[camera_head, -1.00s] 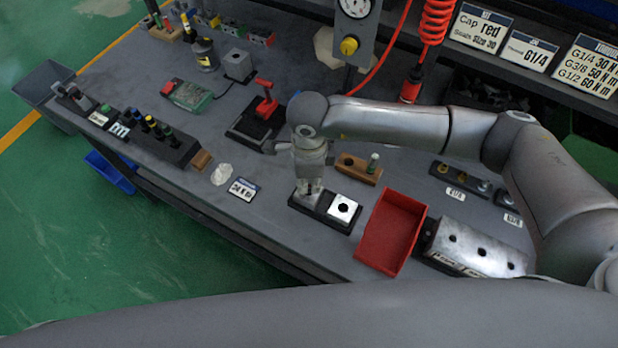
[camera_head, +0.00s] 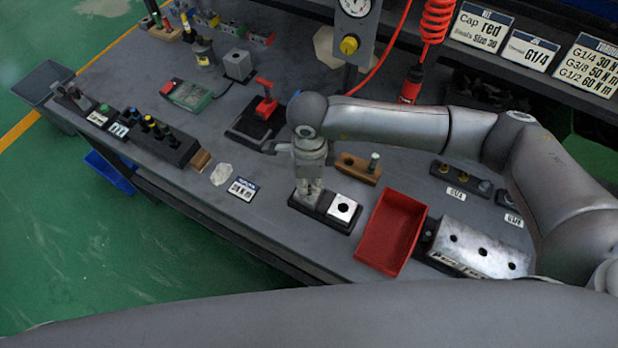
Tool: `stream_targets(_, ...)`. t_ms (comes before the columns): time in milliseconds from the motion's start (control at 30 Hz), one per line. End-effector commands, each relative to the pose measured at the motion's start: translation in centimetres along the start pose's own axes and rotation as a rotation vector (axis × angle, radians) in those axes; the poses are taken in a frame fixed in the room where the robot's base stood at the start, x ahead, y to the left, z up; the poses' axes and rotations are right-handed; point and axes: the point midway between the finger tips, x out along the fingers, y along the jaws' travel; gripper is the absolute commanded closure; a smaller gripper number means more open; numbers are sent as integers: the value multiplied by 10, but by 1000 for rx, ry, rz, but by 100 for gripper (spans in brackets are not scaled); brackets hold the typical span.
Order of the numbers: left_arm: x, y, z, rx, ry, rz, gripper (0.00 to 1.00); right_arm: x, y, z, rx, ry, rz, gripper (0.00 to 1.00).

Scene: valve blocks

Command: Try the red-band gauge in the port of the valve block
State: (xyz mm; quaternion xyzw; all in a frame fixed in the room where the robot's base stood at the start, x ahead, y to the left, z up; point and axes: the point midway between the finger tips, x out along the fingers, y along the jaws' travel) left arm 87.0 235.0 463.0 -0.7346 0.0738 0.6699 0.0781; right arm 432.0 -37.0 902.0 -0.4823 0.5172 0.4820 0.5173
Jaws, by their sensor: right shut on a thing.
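My right gripper (camera_head: 308,188) points straight down at the left half of a small black base. Its fingers are closed on a slim thing, which I take for the red-band gauge; the fingers hide most of it and no red band shows. A bright metal block (camera_head: 343,209) with a dark round hole in its top sits on the right half of that base. I cannot tell whether the held thing is inside a port, as the contact is hidden. My left gripper is not in view.
A red tray (camera_head: 392,232) stands right of the base, beside a long metal block (camera_head: 478,250) with holes. Behind is a wooden holder (camera_head: 358,170) with a green-topped pin and an empty hole. A black rack (camera_head: 150,138) of coloured handles is at left.

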Motion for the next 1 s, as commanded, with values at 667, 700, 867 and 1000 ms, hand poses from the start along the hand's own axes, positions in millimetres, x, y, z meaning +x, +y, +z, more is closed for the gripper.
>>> stream_targets(667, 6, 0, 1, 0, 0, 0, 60, 5, 0, 0, 0, 0, 0, 100)
stream_targets(700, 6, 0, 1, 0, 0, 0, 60, 5, 0, 0, 0, 0, 0, 100)
stream_targets(867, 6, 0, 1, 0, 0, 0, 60, 5, 0, 0, 0, 0, 0, 100)
stream_targets(1000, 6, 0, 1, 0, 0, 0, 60, 6, 0, 0, 0, 0, 1, 100)
